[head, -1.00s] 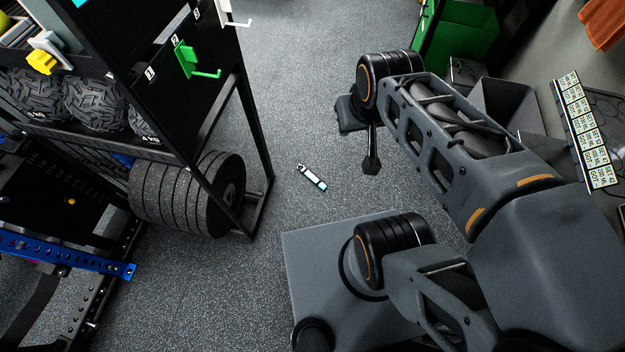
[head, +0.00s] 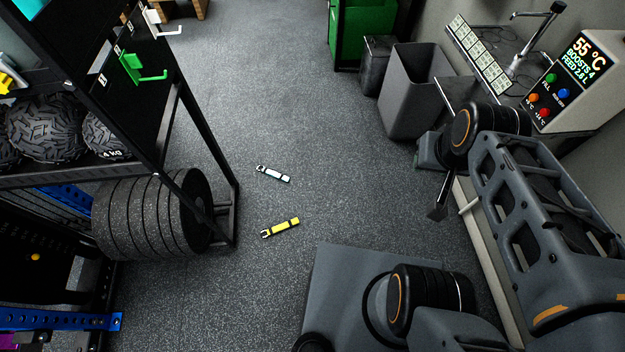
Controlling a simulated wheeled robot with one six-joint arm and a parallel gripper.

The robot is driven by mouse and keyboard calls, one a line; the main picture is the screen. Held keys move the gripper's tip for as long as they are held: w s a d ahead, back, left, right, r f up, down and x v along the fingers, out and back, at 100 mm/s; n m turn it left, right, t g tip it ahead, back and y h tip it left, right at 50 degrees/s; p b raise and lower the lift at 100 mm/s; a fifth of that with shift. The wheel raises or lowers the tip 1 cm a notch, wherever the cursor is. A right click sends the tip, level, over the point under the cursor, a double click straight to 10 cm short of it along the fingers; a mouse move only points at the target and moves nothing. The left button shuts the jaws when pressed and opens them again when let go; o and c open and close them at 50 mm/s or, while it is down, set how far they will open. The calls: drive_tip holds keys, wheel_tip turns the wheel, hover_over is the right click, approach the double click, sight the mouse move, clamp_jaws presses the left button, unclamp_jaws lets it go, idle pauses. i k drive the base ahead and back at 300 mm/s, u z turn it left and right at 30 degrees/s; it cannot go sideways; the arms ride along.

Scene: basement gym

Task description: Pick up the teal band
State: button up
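I cannot make out a thing that is clearly the teal band. A small teal-blue thing (head: 30,8) is cut off at the top left corner, and I cannot tell what it is. On the floor lie a short white strip-like thing with dark parts (head: 273,173) and a similar yellow one (head: 280,227), apart from each other. My gripper (head: 437,212) hangs at the right, away from both. It is seen small and from the side, so its opening does not show. I see nothing held in it.
A black rack with weight plates (head: 150,215), tyre-like balls (head: 45,130) and a green hook (head: 140,68) stands at the left. Grey bins (head: 412,90), a green cabinet (head: 360,30) and a counter with a display box (head: 580,80) are at the right.

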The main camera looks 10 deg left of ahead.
sight(279, 176)
drive_tip(key=i, duration=1.8)
drive_tip(key=u, duration=1.85)
drive_tip(key=i, duration=0.8)
drive_tip(key=u, duration=0.9)
